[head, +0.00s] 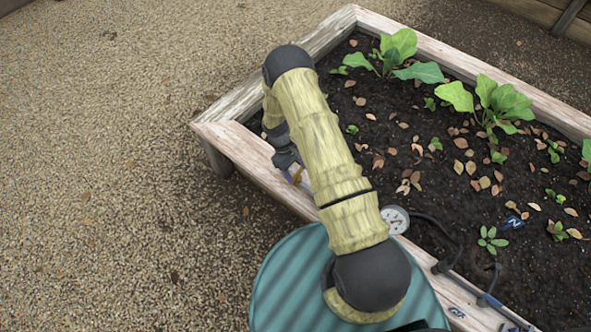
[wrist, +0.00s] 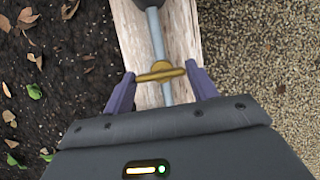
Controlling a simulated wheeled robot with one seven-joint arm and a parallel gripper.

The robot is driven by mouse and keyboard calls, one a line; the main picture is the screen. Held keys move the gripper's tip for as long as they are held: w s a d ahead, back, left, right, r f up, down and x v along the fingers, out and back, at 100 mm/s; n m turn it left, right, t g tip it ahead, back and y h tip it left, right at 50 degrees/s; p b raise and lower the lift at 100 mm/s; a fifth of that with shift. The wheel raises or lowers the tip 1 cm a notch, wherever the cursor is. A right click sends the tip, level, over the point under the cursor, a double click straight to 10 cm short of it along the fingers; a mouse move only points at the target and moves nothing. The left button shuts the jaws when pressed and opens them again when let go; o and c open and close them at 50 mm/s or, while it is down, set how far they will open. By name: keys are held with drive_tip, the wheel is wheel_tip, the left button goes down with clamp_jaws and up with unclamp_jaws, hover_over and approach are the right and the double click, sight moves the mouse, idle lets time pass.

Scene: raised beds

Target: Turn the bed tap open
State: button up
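The bed tap's brass handle (wrist: 160,72) lies crosswise over a grey pipe (wrist: 154,40) on the bed's wooden rim in the wrist view. My gripper (wrist: 161,82) is open, with one purple finger on each side of the handle. The handle's right end is very close to the right finger, and its left end is close to the left fingertip. I cannot tell whether either finger touches it. In the head view, my arm hides most of the tap and gripper. A small part of the handle (head: 298,174) shows left of the arm.
The raised bed's pale wooden rim (head: 240,100) encloses dark soil (head: 400,130) with leafy plants and fallen leaves. A round gauge (head: 395,219) and black hose (head: 441,228) sit right of my arm. Open gravel (head: 110,150) lies left of the bed.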

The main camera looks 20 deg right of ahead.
drive_tip(key=o, duration=0.3)
drive_tip(key=shift+r, duration=0.1)
drive_tip(key=p+v, duration=0.1)
drive_tip(key=v, duration=1.6)
drive_tip(key=shift+w+a+r, duration=0.1)
